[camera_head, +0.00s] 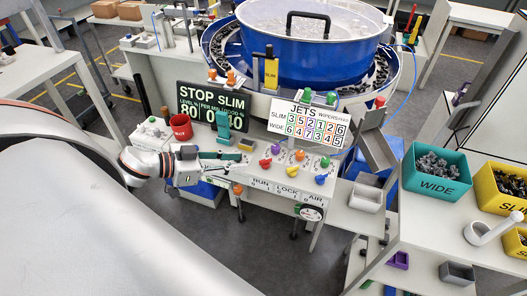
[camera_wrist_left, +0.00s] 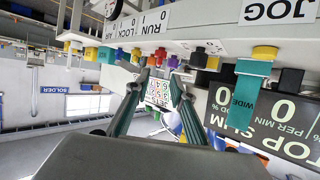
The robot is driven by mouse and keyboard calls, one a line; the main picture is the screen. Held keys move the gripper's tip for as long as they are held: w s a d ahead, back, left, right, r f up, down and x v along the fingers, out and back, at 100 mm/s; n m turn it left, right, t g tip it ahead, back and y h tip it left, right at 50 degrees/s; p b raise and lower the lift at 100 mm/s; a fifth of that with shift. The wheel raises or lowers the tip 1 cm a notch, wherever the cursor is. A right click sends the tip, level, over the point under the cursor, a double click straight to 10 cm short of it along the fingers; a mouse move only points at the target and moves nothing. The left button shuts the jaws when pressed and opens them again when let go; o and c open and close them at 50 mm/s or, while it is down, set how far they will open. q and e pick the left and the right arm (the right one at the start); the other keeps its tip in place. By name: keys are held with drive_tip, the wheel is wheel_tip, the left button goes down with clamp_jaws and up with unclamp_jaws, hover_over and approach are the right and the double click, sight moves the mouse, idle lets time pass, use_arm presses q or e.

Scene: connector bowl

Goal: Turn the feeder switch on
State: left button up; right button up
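The control panel (camera_head: 290,168) stands below the blue bowl feeder (camera_head: 300,58). Its front edge carries the labels RUN, LOCK and AIR, which also show upside down in the left wrist view (camera_wrist_left: 145,27). Coloured knobs sit on it, including a blue knob (camera_head: 280,190) and a yellow knob (camera_head: 320,180). No label reading feeder is legible, so I cannot tell which control is the feeder switch. My left gripper (camera_head: 232,170) is over the panel's left part. In the left wrist view its two fingers (camera_wrist_left: 159,80) are apart with nothing between them. My right gripper is not in view.
A STOP SLIM display (camera_head: 213,96) and a JETS board (camera_head: 307,122) stand upright behind the knobs. A red cup (camera_head: 181,127) is at the panel's left. A teal WIDE bin (camera_head: 436,186) and yellow SLIM bin (camera_head: 503,200) stand on the right table.

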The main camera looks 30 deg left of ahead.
sight(262, 161)
use_arm(q)
drive_tip(key=b+x, duration=0.1)
drive_tip(key=x, duration=0.3)
drive_tip(key=shift+d+r, duration=0.1)
drive_tip(key=shift+w+d+f, duration=0.3)
drive_tip(key=shift+w, duration=0.3)
drive_tip(key=shift+x, duration=1.1)
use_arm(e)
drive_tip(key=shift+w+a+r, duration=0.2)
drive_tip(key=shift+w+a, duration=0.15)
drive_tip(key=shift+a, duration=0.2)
use_arm(q)
clamp_jaws()
